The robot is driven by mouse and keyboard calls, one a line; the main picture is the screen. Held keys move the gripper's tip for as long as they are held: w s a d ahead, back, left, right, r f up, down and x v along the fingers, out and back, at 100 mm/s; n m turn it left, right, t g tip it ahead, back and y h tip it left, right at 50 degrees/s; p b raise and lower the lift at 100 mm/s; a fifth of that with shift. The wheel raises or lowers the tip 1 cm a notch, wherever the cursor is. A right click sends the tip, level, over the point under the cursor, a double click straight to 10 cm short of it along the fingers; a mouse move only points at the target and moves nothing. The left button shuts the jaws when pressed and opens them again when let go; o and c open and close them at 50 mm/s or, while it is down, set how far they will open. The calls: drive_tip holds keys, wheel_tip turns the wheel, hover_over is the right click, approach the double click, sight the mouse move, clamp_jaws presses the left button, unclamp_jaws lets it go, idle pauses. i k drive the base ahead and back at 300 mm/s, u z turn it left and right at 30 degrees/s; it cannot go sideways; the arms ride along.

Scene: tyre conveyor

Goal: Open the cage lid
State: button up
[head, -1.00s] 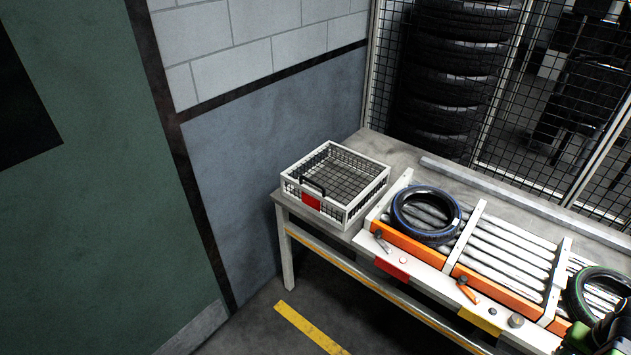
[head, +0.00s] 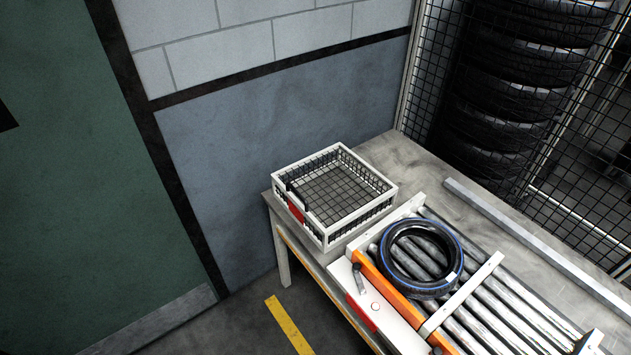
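The cage (head: 326,237) is a white-framed box with black wire mesh sides, standing on the left end of the table. A mesh grid (head: 338,192) shows within its frame; I cannot tell whether this is the lid or the floor of the cage. A black handle (head: 297,196) and a red plate (head: 295,211) are on its front left side. My gripper is not in view.
A tyre with a blue stripe (head: 395,276) lies on the roller conveyor (head: 482,302) right of the cage. The table (head: 398,157) has bare room behind the cage. A wall (head: 230,150) and mesh fence (head: 428,85) bound it. Stacked tyres (head: 515,90) stand behind the fence.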

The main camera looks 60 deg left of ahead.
sight(306, 208)
drive_tip(key=u, duration=3.25)
drive_tip(key=i, duration=1)
drive_tip(key=u, duration=0.15)
